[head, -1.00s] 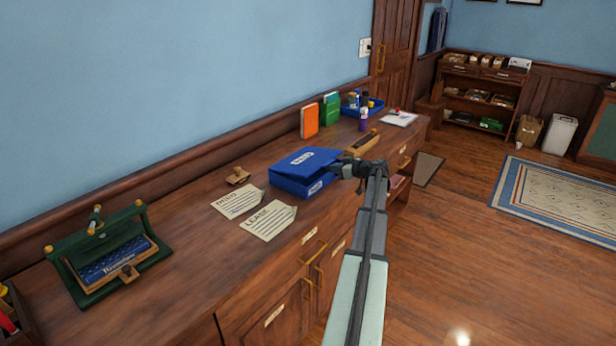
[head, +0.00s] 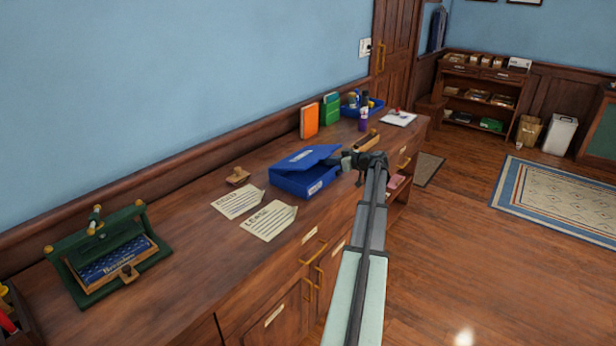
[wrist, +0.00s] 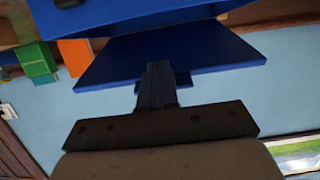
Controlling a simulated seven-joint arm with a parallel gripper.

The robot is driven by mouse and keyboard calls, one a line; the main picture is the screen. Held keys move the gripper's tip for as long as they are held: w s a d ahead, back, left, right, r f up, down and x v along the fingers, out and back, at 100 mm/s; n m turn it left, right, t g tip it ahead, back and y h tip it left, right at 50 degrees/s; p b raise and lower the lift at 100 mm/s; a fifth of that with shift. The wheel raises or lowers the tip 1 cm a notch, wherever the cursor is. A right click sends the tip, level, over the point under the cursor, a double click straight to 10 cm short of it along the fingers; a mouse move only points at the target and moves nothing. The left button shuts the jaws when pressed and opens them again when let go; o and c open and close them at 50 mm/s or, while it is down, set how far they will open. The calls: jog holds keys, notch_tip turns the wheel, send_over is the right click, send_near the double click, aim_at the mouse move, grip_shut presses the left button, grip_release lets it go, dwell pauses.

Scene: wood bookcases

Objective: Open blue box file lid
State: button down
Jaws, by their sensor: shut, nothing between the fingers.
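The blue box file (head: 300,184) lies on the wooden counter, with a white label on its front. Its lid (head: 304,157) is partly raised, and a dark gap shows between lid and box at the side near my gripper (head: 337,161). My gripper is shut and empty, at the lid's right edge. In the wrist view the picture is upside down: the fingers (wrist: 157,85) overlap the tilted lid (wrist: 165,52), and the box body (wrist: 115,12) is at the top. Whether the fingertips touch the lid is hard to tell.
Two papers (head: 268,220) and a wooden stamp (head: 238,176) lie left of the box. An orange book (head: 309,121), a green book (head: 331,110) and a purple bottle (head: 363,118) stand behind it. A wooden block (head: 366,141) lies beyond my gripper.

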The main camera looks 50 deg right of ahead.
jog(key=shift+r, duration=0.1)
jog(key=shift+w+r, duration=0.35)
jog(key=shift+r, duration=0.45)
jog(key=shift+w+r, duration=0.35)
jog(key=shift+r, duration=0.6)
jog(key=shift+w+r, duration=0.5)
jog(key=shift+r, duration=0.25)
jog(key=shift+w+r, duration=0.45)
jog(key=shift+r, duration=0.25)
jog(key=shift+w+r, duration=0.1)
jog(key=shift+w, duration=0.05)
jog(key=shift+w+r, duration=1.2)
jog(key=shift+r, duration=0.15)
jog(key=shift+w, duration=0.1)
